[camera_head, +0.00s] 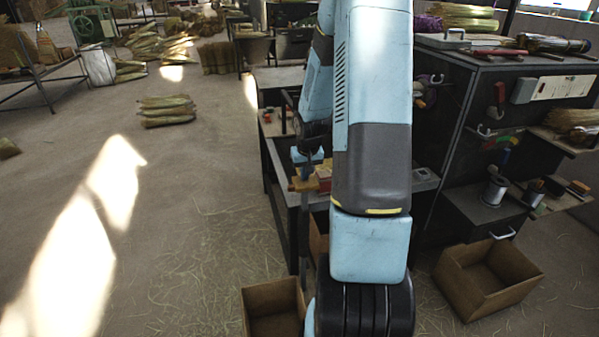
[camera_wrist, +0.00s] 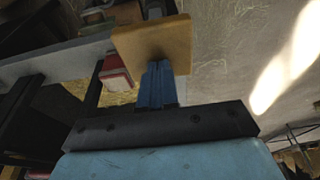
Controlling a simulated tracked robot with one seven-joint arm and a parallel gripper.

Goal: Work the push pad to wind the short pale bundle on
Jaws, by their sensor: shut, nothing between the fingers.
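The tan wooden push pad (camera_wrist: 152,42) stands just beyond my fingertips in the wrist view. In the head view the pad (camera_head: 303,185) shows beside my arm, at the left side of the dark bench. My gripper (camera_wrist: 156,66) is shut and empty, its blue fingers together. The fingertips touch the pad's face or are very close to it; I cannot tell which. I cannot make out the short pale bundle for certain in either view. My arm hides much of the bench in the head view.
A red block (camera_wrist: 116,72) sits left of the fingers. Open cardboard boxes (camera_head: 273,300) stand on the floor by the bench. A dark workbench (camera_head: 520,75) with tools and cans stands right. Straw bundles (camera_head: 167,111) lie on the open floor at left.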

